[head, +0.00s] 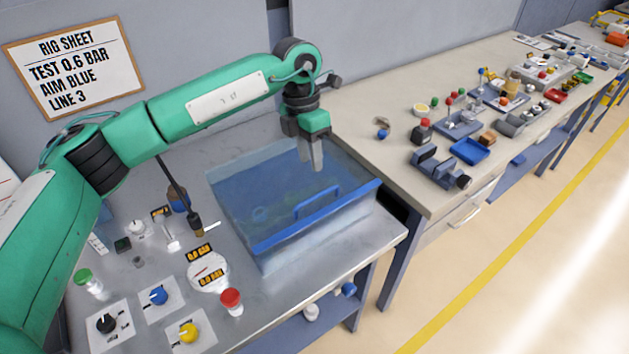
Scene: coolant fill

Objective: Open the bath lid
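The bath (300,243) is a clear-walled tank on the metal bench. Its lid (250,195) is a see-through blue panel with a darker blue front edge, and it appears to lie flat over the tank. A blue bar handle (318,202) stands up from the lid near its front edge. My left gripper (314,162) points down over the back right part of the lid, behind the handle and apart from it. Its grey fingers appear close together, and I cannot tell whether they are open or shut. Nothing shows between them. My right gripper is out of view.
Blue (158,296), yellow (188,332) and black (106,322) knobs, a red-capped part (231,300) and a gauge (207,273) stand left of the bath. A thin dark rod (175,188) stands behind. A cluttered bench (385,165) runs along the right.

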